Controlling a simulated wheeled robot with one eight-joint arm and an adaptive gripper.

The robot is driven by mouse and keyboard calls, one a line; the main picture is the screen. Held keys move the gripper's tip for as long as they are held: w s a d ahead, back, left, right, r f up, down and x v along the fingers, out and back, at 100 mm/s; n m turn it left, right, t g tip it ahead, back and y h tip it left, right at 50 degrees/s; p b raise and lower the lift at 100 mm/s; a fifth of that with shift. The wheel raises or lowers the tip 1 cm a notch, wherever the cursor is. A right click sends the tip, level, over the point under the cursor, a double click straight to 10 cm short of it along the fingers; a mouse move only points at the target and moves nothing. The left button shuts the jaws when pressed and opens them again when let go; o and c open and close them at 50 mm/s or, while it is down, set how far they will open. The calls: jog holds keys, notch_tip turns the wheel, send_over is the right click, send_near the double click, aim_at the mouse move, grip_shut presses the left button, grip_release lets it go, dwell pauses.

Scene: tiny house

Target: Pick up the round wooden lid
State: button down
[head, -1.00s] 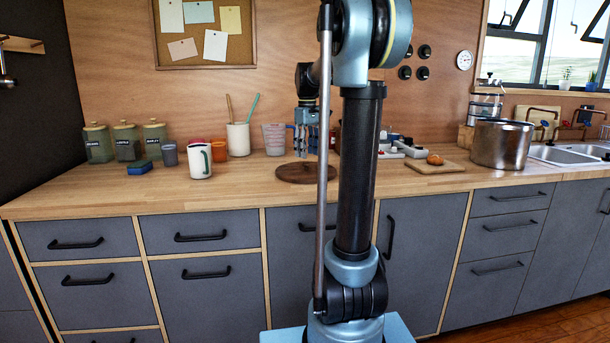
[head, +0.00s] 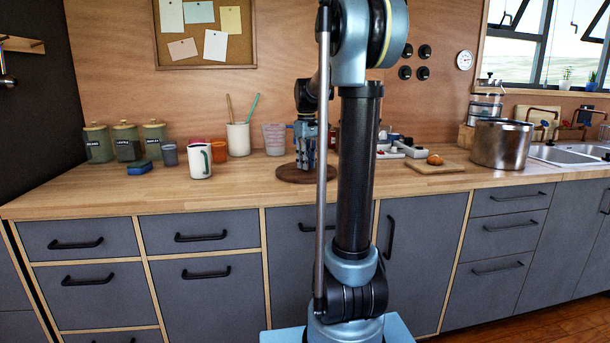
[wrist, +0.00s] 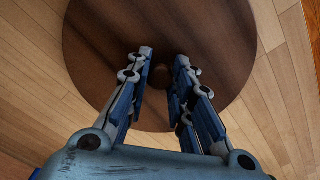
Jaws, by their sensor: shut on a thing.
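The round wooden lid (head: 288,175) is dark brown and lies flat on the light wooden counter. It also fills much of the wrist view (wrist: 215,40). My gripper (head: 305,167) points down over the middle of the lid. In the wrist view my gripper's two fingers (wrist: 164,58) stand on either side of the lid's small round knob (wrist: 174,80) and are shut on it. The knob is partly hidden by the right finger. Part of the lid's right side is hidden behind my arm in the head view.
A measuring cup (head: 273,139) and a utensil crock (head: 238,140) stand behind and left of the lid. A white mug (head: 199,161) is further left. A cutting board (head: 450,168) and a large steel pot (head: 501,146) stand to the right. The counter's front strip is clear.

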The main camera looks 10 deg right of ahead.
notch_tip(320, 180, up, 10)
dwell(0.7)
jog(key=shift+s, duration=0.1)
